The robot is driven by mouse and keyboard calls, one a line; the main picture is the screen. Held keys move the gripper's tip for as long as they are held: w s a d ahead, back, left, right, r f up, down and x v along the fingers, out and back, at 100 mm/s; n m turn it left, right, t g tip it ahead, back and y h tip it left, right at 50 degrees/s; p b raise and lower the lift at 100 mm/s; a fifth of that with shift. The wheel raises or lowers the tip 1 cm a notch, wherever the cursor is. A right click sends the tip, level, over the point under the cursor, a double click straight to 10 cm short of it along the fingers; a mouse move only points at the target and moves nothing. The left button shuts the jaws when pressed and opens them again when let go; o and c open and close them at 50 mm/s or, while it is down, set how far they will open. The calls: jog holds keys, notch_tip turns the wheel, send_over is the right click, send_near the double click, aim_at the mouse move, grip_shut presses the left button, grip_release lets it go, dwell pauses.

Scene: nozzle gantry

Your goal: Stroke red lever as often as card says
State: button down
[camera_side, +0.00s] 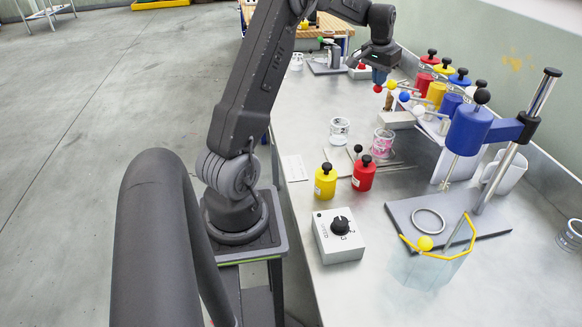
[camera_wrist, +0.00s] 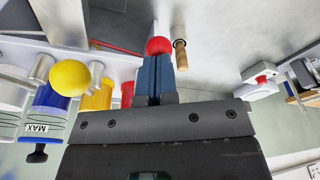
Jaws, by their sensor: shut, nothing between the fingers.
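The red lever ends in a small red ball (camera_side: 377,88), the farthest in a row with a yellow ball (camera_side: 391,84), a blue ball (camera_side: 404,97) and a white ball (camera_side: 418,110). My gripper (camera_side: 379,76) is shut and empty, with its blue fingertips right at the red ball. In the wrist view the red ball (camera_wrist: 159,46) shows just beyond the shut fingertips (camera_wrist: 153,64); I cannot tell whether they touch. The yellow ball (camera_wrist: 70,77) is to the left there. A white card (camera_side: 294,168) lies flat on the bench; its writing is too small to read.
Behind the levers stand red (camera_side: 423,79), yellow (camera_side: 436,93) and blue (camera_side: 449,104) canisters with black knobs. A wooden-handled tool (camera_wrist: 180,50) stands beside the red ball. Small yellow (camera_side: 325,183) and red (camera_side: 363,177) bottles, a dial box (camera_side: 338,236) and a blue-clamped stand (camera_side: 470,130) are nearer.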

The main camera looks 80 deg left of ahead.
jog(key=shift+r, duration=3.35)
jog(key=shift+r, duration=2.45)
